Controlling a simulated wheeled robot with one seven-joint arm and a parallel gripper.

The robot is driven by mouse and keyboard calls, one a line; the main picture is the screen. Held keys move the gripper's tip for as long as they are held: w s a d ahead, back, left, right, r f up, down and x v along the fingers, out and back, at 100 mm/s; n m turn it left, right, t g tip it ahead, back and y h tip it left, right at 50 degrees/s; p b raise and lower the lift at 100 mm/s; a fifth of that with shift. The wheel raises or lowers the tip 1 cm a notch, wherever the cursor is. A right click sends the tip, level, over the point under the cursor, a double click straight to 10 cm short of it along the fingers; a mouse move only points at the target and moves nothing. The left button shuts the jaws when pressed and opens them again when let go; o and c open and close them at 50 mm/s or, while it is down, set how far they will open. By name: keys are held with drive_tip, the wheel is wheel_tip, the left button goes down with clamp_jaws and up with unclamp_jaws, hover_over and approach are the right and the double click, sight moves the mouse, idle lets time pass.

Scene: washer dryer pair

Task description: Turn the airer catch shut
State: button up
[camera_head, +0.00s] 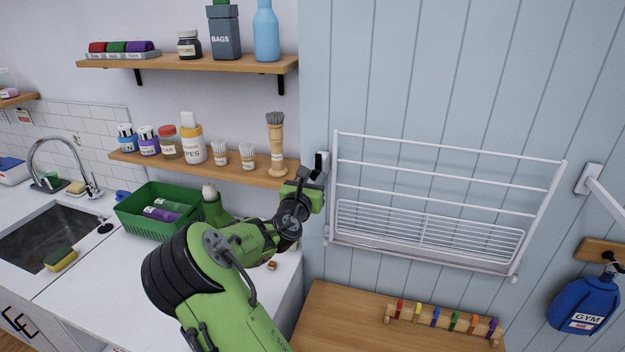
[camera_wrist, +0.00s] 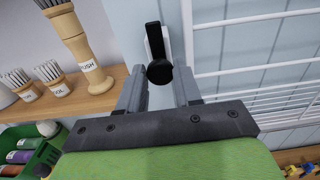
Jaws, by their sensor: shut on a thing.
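The airer (camera_head: 430,205) is a white wire rack folded up against the blue panelled wall. Its catch (camera_head: 321,160) is a small black lever on a white plate at the rack's upper left side. In the wrist view the catch (camera_wrist: 158,72) stands upright, with its rounded end low between the fingertips. My gripper (camera_head: 313,178) is at the catch, and its two grey fingers (camera_wrist: 160,82) are shut on it, one on each side. The lower arm and green gripper body hide some of the wall below.
A wooden shelf (camera_head: 215,168) with bottles and brushes lies close to the left of my gripper. A green basket (camera_head: 155,225) stands on the counter. A wooden top (camera_head: 350,315) with a rack of coloured pegs (camera_head: 440,321) lies below the airer.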

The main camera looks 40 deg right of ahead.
drive_tip(key=m+b, duration=0.1)
drive_tip(key=m, duration=0.3)
drive_tip(key=shift+f+m, duration=0.1)
drive_tip(key=shift+m, duration=0.3)
drive_tip(key=m+b, duration=0.3)
drive_tip(key=m, duration=0.1)
drive_tip(key=shift+s, duration=0.1)
drive_tip(key=m+b, duration=0.3)
drive_tip(key=m, duration=0.2)
drive_tip(key=shift+d+f, duration=0.1)
drive_tip(key=shift+f, duration=0.05)
drive_tip(key=shift+m+b, duration=1.7)
drive_tip(key=shift+m, duration=0.3)
drive_tip(key=o, duration=1)
